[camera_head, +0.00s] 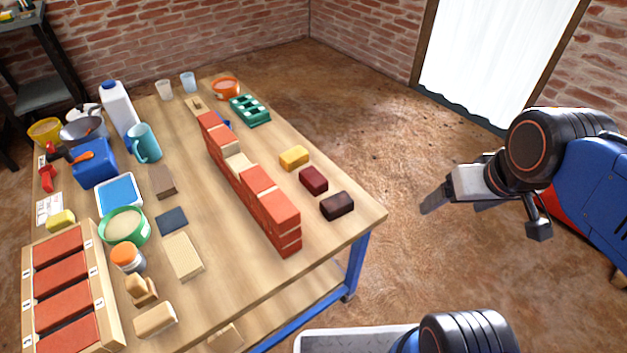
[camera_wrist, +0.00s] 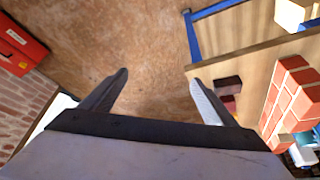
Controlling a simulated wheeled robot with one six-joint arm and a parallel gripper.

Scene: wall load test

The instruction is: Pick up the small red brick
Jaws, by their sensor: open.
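A small dark red brick (camera_head: 313,180) lies on the wooden table (camera_head: 345,222), right of the brick wall. It stands between a yellow brick (camera_head: 294,158) and a dark brown brick (camera_head: 337,206). In the wrist view the dark red brick (camera_wrist: 229,102) is partly hidden behind my right finger, beside the dark brown brick (camera_wrist: 228,84). My gripper (camera_head: 432,204) is open and empty, out past the table's right edge and apart from the bricks. In the wrist view its two fingers (camera_wrist: 158,77) are spread wide over the brown floor.
A low wall of orange-red bricks (camera_head: 270,204) runs along the table, left of the small bricks. A wooden rack (camera_head: 95,262) holds several red bricks at the left. Cups, tools and containers crowd the table's left half. A green crate (camera_head: 250,110) stands at the far end.

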